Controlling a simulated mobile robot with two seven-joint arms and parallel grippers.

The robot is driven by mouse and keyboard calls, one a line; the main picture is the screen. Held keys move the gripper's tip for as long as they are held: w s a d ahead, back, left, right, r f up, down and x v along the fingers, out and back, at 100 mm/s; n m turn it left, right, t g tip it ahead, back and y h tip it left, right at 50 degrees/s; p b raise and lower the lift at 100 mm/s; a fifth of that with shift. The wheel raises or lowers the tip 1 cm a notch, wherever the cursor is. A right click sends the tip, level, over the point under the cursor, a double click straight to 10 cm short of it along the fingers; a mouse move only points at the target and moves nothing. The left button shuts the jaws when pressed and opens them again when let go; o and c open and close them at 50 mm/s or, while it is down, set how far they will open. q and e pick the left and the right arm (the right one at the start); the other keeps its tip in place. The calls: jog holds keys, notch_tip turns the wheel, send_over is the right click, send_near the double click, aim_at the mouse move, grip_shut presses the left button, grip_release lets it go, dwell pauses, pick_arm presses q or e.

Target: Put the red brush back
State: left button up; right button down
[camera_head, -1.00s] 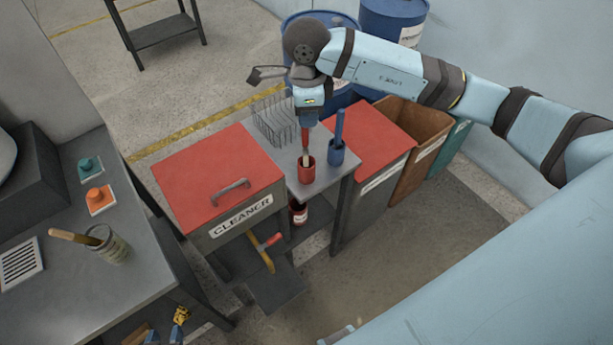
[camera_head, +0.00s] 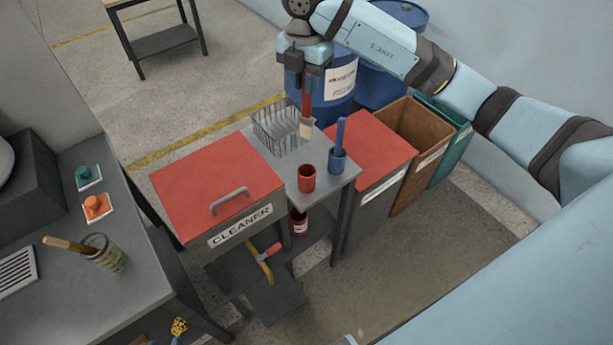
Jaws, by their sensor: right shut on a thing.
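My right gripper (camera_head: 304,64) is shut on the red brush (camera_head: 306,100) by its handle. The brush hangs upright with its pale bristles down, above and behind the red cup (camera_head: 307,179) in the picture, apart from it. The red cup stands on the small grey table (camera_head: 323,179) and looks empty. A blue cup (camera_head: 338,163) with a blue brush (camera_head: 340,134) in it stands just to its right. My left gripper is not in view.
A wire basket (camera_head: 276,127) stands at the table's back. A red-lidded cleaner box (camera_head: 217,180) is on the left, a red-topped bin (camera_head: 368,145) on the right. Blue drums (camera_head: 334,90) stand behind. A workbench (camera_head: 85,290) with a brush in a can is at far left.

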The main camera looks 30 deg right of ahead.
aim_at(305, 125)
notch_tip(305, 125, down, 15)
jog(key=shift+r+p, duration=0.1)
jog(key=shift+p, duration=1.05)
notch_tip(305, 125, down, 5)
jog(key=shift+r+p, duration=0.1)
jog(key=shift+p, duration=0.2)
jog(key=c, duration=1)
grip_release()
